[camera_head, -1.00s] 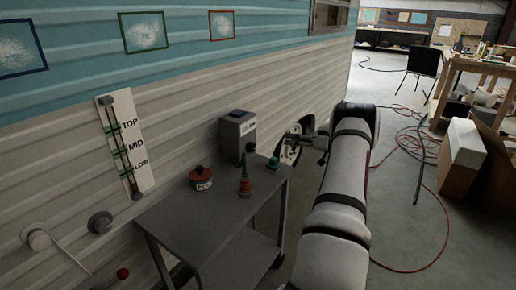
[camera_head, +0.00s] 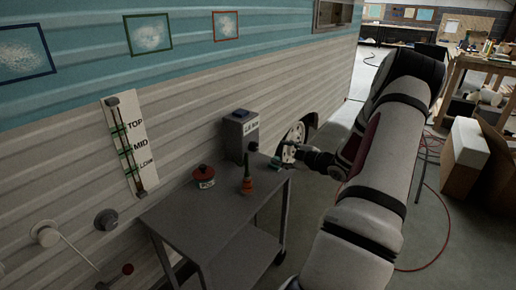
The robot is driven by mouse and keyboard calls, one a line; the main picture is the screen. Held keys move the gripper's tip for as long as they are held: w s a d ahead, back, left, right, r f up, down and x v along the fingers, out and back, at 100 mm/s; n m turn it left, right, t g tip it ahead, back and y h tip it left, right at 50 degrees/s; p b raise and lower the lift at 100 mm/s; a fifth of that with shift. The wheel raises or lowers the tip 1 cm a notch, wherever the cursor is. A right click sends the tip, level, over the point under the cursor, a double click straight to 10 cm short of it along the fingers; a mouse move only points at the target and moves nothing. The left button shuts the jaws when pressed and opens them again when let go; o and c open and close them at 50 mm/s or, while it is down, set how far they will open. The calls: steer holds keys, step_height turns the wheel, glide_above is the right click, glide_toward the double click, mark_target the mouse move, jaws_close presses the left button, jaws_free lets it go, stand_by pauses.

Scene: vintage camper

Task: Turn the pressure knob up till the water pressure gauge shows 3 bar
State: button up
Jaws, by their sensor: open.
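I cannot tell for sure which part is the pressure knob, and no gauge with a readable dial shows. On the camper wall at lower left are a round grey knob-like fitting (camera_head: 106,220) and a pale round fitting (camera_head: 44,233) with a thin rod or cord. My gripper (camera_head: 287,152) is open, small and dark in the head view, by the far right corner of the grey cart (camera_head: 190,225). It is apart from the wall fittings, and I see nothing in it.
On the cart stand a red round labelled item (camera_head: 204,178), a grey box (camera_head: 240,132), a red-green upright item (camera_head: 247,182) and a small teal item (camera_head: 275,166). A TOP/MID/LOW slider panel (camera_head: 129,145) is on the wall.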

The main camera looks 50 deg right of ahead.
mark_target(256, 147)
steer(key=b+x, duration=0.2)
steer(key=x, duration=1.1)
steer(key=shift+w+f, duration=0.1)
steer(key=shift+w, duration=0.3)
steer(key=shift+c, duration=0.3)
steer(key=c, duration=1.1)
